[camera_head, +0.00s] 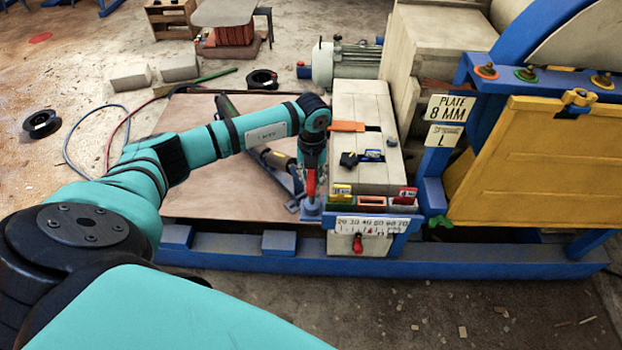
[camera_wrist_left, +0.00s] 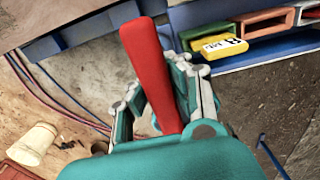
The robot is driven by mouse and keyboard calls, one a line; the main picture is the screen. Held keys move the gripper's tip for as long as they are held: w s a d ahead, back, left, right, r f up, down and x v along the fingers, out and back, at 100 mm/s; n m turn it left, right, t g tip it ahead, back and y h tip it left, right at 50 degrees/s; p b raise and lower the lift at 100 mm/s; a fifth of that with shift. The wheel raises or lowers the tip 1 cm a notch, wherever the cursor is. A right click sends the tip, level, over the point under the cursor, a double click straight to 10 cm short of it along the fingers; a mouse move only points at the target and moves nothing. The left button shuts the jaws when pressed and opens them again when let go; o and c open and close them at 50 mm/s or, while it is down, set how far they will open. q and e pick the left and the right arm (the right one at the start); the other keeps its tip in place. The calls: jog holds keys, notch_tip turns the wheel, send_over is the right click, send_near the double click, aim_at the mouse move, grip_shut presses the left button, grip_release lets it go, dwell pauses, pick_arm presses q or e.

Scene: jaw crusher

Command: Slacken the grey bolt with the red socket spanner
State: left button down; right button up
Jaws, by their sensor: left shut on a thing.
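In the left wrist view the red spanner (camera_wrist_left: 150,75) stands out between the two fingers of the left gripper (camera_wrist_left: 160,100). A blue round piece lies right under the spanner in the head view; I cannot tell whether they touch. The grey bolt cannot be made out. My right gripper is not in view.
The blue frame rail (camera_head: 400,255) runs along the front. A yellow plate (camera_head: 540,155) is at right. Brown board (camera_head: 215,185) lies left.

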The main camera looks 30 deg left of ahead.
aim_at(312, 172)
pick_arm(q)
jog(key=shift+r, duration=0.25)
jog(key=shift+r+p, duration=0.75)
jog(key=shift+r, duration=0.2)
jog(key=shift+r+p, duration=0.8)
jog(key=shift+r, duration=0.05)
dwell(0.5)
